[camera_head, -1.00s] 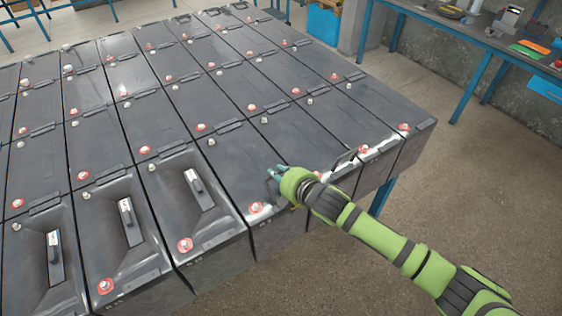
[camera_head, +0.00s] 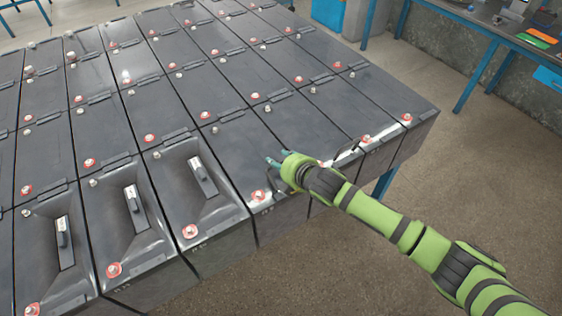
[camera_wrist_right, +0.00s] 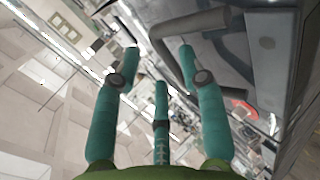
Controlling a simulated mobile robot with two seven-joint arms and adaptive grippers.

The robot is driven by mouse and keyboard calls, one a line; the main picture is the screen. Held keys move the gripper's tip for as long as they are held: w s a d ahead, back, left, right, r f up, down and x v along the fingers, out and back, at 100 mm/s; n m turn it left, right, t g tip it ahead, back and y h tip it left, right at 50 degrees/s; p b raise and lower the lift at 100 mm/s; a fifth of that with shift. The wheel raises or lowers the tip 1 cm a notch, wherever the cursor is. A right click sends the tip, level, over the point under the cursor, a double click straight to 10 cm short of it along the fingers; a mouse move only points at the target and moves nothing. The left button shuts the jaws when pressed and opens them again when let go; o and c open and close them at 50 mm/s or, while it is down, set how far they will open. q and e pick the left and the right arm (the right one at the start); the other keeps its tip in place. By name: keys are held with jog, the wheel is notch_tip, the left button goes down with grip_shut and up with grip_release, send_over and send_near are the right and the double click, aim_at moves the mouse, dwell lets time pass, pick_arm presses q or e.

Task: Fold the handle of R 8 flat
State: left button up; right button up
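Dark grey batteries stand in rows, and I cannot read which is R 8. In the right wrist view, the fingers of the gripper (camera_wrist_right: 160,52) are apart. A dark bent handle bar (camera_wrist_right: 190,25) stands out just beyond the fingertips; contact is unclear. My left gripper is out of view.
Red and pale terminals rise from the battery tops. A blue-legged workbench (camera_head: 490,30) stands at the back right. The floor (camera_head: 420,190) in front is clear.

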jog(key=shift+s, duration=0.1)
jog(key=v, duration=1.2)
dwell(0.4)
